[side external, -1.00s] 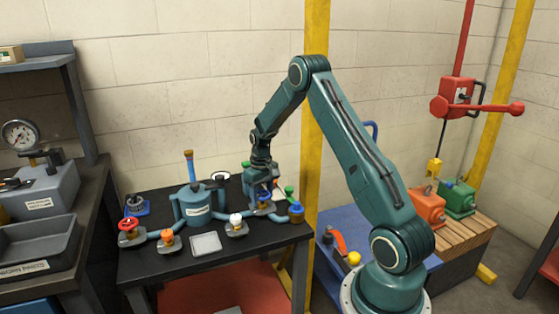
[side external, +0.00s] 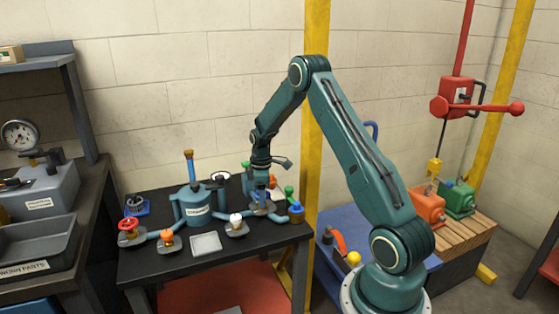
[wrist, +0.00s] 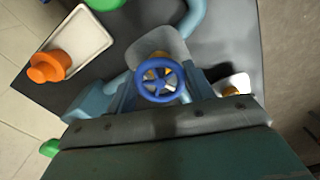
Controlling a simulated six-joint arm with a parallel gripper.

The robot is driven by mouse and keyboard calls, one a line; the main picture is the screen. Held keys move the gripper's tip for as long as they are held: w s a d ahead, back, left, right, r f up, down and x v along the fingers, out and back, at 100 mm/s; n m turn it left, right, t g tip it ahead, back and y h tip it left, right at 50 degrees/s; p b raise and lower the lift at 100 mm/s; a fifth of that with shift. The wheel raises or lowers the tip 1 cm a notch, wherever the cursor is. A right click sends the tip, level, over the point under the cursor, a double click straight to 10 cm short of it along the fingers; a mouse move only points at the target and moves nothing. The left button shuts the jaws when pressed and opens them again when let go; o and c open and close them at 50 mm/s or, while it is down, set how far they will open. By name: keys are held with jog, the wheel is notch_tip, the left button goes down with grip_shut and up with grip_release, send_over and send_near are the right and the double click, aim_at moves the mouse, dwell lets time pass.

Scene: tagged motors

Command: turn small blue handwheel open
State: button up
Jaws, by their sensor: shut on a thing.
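The small blue handwheel (wrist: 159,82) shows in the wrist view as a spoked ring on a pale base plate (wrist: 160,43), with a yellow-orange part beneath it. My gripper (wrist: 157,92) is around it, with a light blue finger on either side, shut on the wheel. In the side view my gripper (side external: 261,198) points straight down at the right part of the black table and hides most of the wheel. The wheel's turn angle cannot be judged from the side view.
A teal tank (side external: 195,207) with pipes stands left of my gripper. White (side external: 236,224), orange (side external: 167,237) and red (side external: 129,225) handwheels line the front. A grey tray (side external: 206,244) lies at the front edge.

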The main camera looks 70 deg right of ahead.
jog(key=shift+w+r+n, duration=0.1)
jog(key=shift+n, duration=0.4)
jog(key=o, duration=1)
notch_tip(320, 180, up, 14)
jog(key=shift+f, duration=0.15)
jog(key=shift+a, duration=0.1)
dwell(0.4)
